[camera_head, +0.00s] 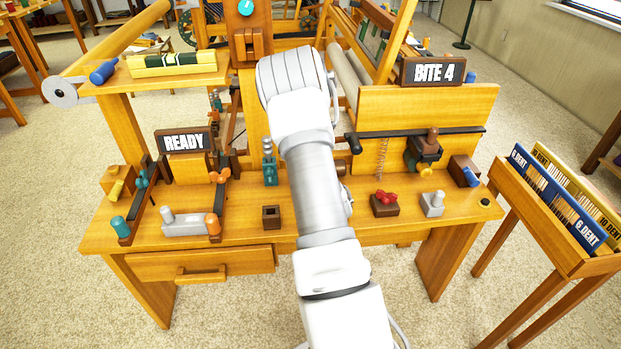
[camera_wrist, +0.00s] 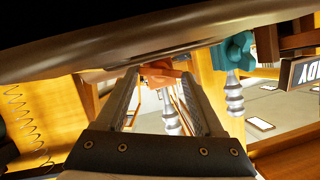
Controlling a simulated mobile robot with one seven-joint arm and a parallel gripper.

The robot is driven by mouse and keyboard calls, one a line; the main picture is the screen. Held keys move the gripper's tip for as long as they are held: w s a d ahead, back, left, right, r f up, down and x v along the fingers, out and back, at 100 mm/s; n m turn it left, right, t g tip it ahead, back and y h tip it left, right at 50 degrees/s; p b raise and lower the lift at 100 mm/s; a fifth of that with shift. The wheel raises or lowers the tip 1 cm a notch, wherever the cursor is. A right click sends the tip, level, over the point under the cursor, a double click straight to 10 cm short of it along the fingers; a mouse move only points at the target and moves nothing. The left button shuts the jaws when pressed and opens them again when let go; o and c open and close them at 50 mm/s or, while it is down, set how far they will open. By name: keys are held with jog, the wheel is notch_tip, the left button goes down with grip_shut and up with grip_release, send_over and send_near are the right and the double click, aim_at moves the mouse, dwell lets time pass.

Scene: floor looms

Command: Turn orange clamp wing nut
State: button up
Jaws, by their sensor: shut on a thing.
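The orange clamp wing nut (camera_wrist: 157,67) shows in the wrist view between my fingertips, under a broad brown bar. A ridged silver screw shows just beyond it. My gripper (camera_wrist: 160,76) is shut on the orange wing nut, one finger on each side. In the head view my white arm covers both my gripper and this nut. A teal clamp (camera_wrist: 235,50) with a similar silver screw sits to the right in the wrist view, apart from my fingers. It appears to be the teal clamp (camera_head: 269,172) just left of my arm in the head view.
The READY sign (camera_head: 184,140) stands left on the wooden bench. A small orange winged piece (camera_head: 219,177) and a grey block (camera_head: 184,226) sit near it. Right of my arm are a red-topped block (camera_head: 385,208) and a coiled spring (camera_head: 383,155). The brown bar (camera_wrist: 90,65) runs close above my fingers.

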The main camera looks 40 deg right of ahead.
jog(key=shift+f+m+y+b, duration=0.1)
jog(key=shift+m+y+b, duration=0.2)
jog(key=shift+m, duration=0.1)
dwell(0.3)
jog(key=o, duration=1.4)
jog(key=shift+f+p+v, duration=0.1)
jog(key=shift+p+v, duration=2)
jog(key=shift+v, duration=2.25)
jog(key=shift+f+p+v, duration=0.15)
jog(key=shift+p+v, duration=1.95)
jog(key=shift+v, duration=2.25)
jog(key=shift+s, duration=0.1)
